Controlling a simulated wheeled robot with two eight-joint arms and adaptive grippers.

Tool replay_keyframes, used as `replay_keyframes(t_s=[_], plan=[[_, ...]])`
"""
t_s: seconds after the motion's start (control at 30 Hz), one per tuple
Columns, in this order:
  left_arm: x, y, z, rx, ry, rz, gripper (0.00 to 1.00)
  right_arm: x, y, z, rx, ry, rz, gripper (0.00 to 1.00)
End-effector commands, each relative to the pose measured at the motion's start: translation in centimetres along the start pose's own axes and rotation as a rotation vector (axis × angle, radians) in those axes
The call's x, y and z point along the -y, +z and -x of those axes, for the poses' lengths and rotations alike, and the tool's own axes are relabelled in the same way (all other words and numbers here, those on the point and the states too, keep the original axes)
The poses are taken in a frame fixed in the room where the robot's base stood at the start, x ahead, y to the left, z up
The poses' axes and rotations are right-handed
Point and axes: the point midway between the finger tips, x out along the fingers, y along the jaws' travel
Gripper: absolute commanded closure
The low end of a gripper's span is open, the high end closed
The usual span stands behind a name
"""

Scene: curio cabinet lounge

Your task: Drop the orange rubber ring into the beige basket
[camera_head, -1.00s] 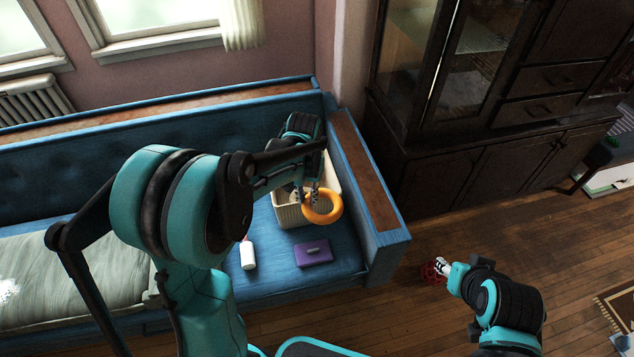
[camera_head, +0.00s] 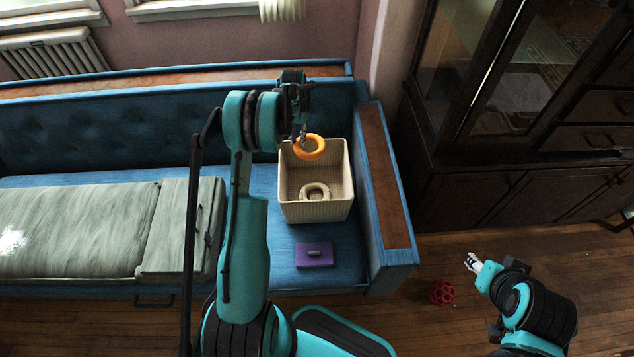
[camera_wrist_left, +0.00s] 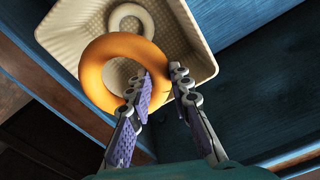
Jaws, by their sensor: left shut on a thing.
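The orange rubber ring (camera_head: 310,147) hangs from my left gripper (camera_head: 303,135), which is shut on its rim, above the back part of the beige basket (camera_head: 316,211). In the left wrist view the orange ring (camera_wrist_left: 92,70) is at the fingers of the left gripper (camera_wrist_left: 160,82), with the basket (camera_wrist_left: 190,40) beneath and beyond it. The basket stands on the blue sofa and holds a cream ring (camera_head: 314,191) on its floor. My right gripper (camera_head: 472,262) is at the lower right over the floor; its finger opening is too small to tell.
A purple box (camera_head: 313,254) lies on the sofa seat in front of the basket. The sofa's armrest (camera_head: 385,185) rises right of the basket. A grey cushion (camera_head: 75,225) lies at left. A red openwork ball (camera_head: 441,292) is on the floor near my right gripper.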

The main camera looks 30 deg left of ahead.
Motion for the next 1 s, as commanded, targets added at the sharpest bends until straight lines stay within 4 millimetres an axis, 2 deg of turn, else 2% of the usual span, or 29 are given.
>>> replay_keyframes(t_s=[0.43, 0.57, 0.8, 0.83, 0.9, 1.0], plan=[[-0.1, 0.0, -5.0, 0.0, 0.0, 0.0, 1.0, 0.0, 1.6, -2.2, 0.0, 0.0, 0.0, 0.6], [-0.1, 0.0, -5.6, 0.0, 0.0, 0.0, 1.0, 0.0, 1.7, -2.4, 0.0, 0.0, 0.0, 0.6], [-0.1, 0.0, -5.5, 0.0, 0.0, 0.0, 1.0, 0.0, 1.6, -2.3, 0.0, 0.0, 0.0, 0.6], [-0.1, 0.0, -5.5, 0.0, 0.0, 0.0, 0.72, 0.0, 1.6, -2.3, 0.0, 0.0, 0.0, 0.6], [-0.1, 0.0, -5.5, 0.0, 0.0, 0.0, 0.56, 0.0, 1.6, -2.3, 0.0, 0.0, 0.0, 0.6], [-0.1, 0.0, -5.5, 0.0, 0.0, 0.0, 0.56, 0.0, 1.6, -2.3, 0.0, 0.0, 0.0, 0.6]])
